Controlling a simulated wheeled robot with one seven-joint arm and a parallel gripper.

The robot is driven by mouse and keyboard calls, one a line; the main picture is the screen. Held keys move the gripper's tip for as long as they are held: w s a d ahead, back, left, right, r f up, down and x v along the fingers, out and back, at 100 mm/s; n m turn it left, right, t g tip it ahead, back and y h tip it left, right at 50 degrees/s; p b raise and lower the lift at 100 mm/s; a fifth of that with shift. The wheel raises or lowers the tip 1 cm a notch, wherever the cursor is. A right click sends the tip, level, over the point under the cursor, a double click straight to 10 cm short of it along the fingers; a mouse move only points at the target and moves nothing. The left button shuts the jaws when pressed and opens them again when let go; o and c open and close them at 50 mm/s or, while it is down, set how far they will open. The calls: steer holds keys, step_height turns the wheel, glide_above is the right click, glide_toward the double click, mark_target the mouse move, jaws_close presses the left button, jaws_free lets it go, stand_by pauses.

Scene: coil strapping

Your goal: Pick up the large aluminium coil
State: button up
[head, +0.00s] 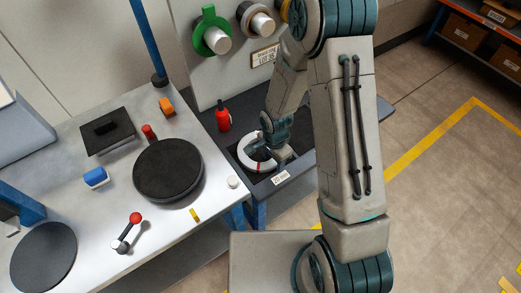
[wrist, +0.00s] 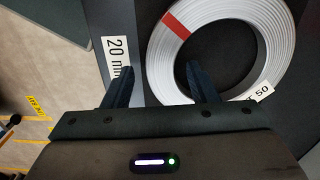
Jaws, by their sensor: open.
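The large aluminium coil (head: 246,155) is a pale ring lying flat on a dark tray (head: 238,186) beside the workbench. In the wrist view the coil (wrist: 166,65) shows a red band and a white label ending in 50. My gripper (wrist: 158,88) is open and above the coil's near left side. One finger shows over the coil's inner edge and the other outside the ring, over the tray near the "20 mm" label. No contact is visible. In the head view my arm hides part of the coil, and the gripper (head: 268,152) shows small.
A red bottle (head: 223,120) stands behind the coil. The workbench (head: 120,215) at left holds a black turntable (head: 168,170), a red-knobbed lever (head: 128,230) and small blocks.

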steer(key=shift+f, duration=0.35)
jaws_close()
steer(key=shift+r, duration=0.15)
steer(key=shift+r, duration=0.75)
step_height(320, 180, up, 2)
steer(key=shift+w+r, duration=0.1)
steer(key=s+d+r, duration=0.3)
steer(key=d+r, duration=0.4)
steer(key=d, duration=0.4)
steer(key=shift+s+b, duration=0.35)
steer(key=shift+s, duration=0.05)
